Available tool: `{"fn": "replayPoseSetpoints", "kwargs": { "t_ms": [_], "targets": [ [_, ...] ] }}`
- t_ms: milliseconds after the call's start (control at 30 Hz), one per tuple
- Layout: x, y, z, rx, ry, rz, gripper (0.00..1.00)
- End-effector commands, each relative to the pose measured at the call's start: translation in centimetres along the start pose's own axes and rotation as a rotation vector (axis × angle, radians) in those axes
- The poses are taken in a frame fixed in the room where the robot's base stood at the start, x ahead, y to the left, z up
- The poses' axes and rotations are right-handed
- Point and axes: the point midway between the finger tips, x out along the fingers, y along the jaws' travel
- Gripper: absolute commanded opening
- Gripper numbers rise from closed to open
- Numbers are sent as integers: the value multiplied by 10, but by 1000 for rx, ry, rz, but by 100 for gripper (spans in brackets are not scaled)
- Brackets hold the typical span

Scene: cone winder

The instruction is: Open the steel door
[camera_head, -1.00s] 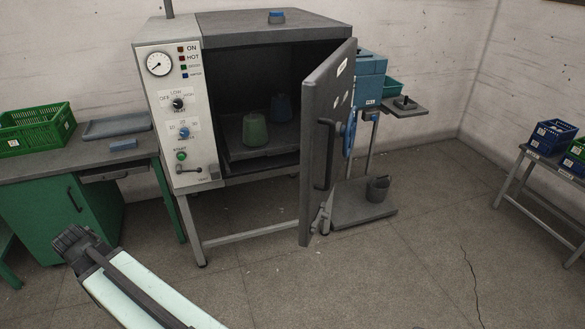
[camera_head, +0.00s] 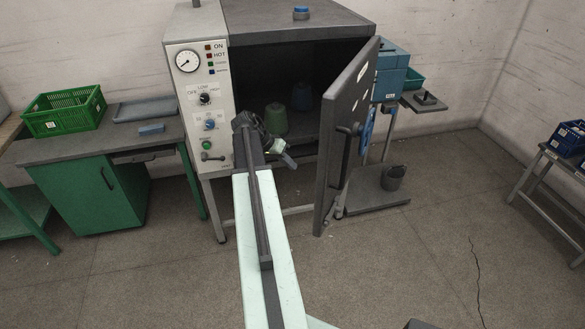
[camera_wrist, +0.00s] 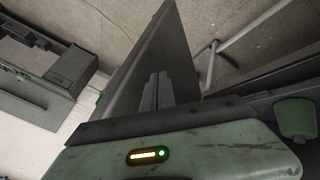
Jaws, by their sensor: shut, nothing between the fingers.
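The steel door (camera_head: 342,140) stands ajar at a wide angle on the right of the oven's opening, its free edge toward me. Its dark handle (camera_head: 352,129) is on the outer face. My gripper (camera_head: 289,160) is in front of the oven opening, left of the door's free edge on its inner side. In the wrist view my gripper (camera_wrist: 158,78) is shut and empty, with the door (camera_wrist: 148,45) ahead of the fingers as a dark panel. I cannot tell whether they touch it.
The control panel (camera_head: 200,95) is left of the opening. A green cabinet (camera_head: 95,195) stands further left. A bucket (camera_head: 392,177) sits right of the door.

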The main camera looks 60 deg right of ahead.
Motion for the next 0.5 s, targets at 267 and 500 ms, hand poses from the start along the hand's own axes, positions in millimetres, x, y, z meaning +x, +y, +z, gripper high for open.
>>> {"fn": "replayPoseSetpoints", "kwargs": {
  "t_ms": [267,500],
  "targets": [
    [70,-4,4,1,-1,0,0],
    [79,30,1,0,-1,0,0]
  ]
}}
